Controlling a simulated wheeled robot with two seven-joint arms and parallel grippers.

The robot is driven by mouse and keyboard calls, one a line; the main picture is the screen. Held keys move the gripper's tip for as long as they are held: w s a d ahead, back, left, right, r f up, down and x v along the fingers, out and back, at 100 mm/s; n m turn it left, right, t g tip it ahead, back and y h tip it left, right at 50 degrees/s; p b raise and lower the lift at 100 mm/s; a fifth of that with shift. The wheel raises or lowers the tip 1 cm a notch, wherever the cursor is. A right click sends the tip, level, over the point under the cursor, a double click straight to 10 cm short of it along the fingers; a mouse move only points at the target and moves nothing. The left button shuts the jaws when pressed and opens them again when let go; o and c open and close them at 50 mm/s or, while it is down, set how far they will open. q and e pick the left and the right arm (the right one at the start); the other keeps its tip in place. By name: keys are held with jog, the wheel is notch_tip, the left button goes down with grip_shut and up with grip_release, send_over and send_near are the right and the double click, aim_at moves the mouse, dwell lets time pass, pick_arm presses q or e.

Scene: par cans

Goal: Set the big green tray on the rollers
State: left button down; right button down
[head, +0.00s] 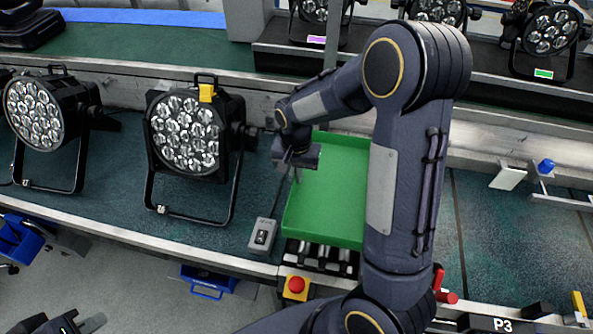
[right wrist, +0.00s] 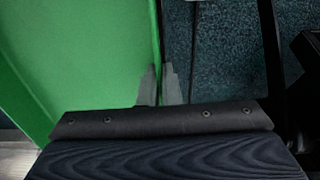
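The big green tray (head: 325,190) is in the middle of the head view, partly hidden behind my right arm. Its near end lies at the far side of the short rollers (head: 320,257), several of which show bare in front of it. I cannot tell whether it rests on them or is held just above. My right gripper (head: 293,170) is at the tray's left wall. In the right wrist view its fingers (right wrist: 160,86) stand close together on either side of the green tray's (right wrist: 85,60) wall. My left gripper (head: 82,325) is at the bottom left, away from the tray, mostly cut off.
A par can (head: 186,135) with a yellow tag stands left of the tray, another par can (head: 36,112) farther left. A grey switch box (head: 263,235) and a red button (head: 296,285) are near the tray's front left corner. The bench right of my arm is largely clear.

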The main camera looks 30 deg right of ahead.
aim_at(297, 187)
notch_tip(297, 187, down, 14)
jog(key=b, duration=1)
jog(key=shift+r, duration=0.2)
jog(key=c, duration=1.6)
grip_release()
jog(key=shift+o, duration=0.2)
jog(key=shift+r, duration=0.1)
notch_tip(297, 187, up, 8)
jog(key=shift+f, duration=0.15)
jog(key=shift+s+f, duration=0.1)
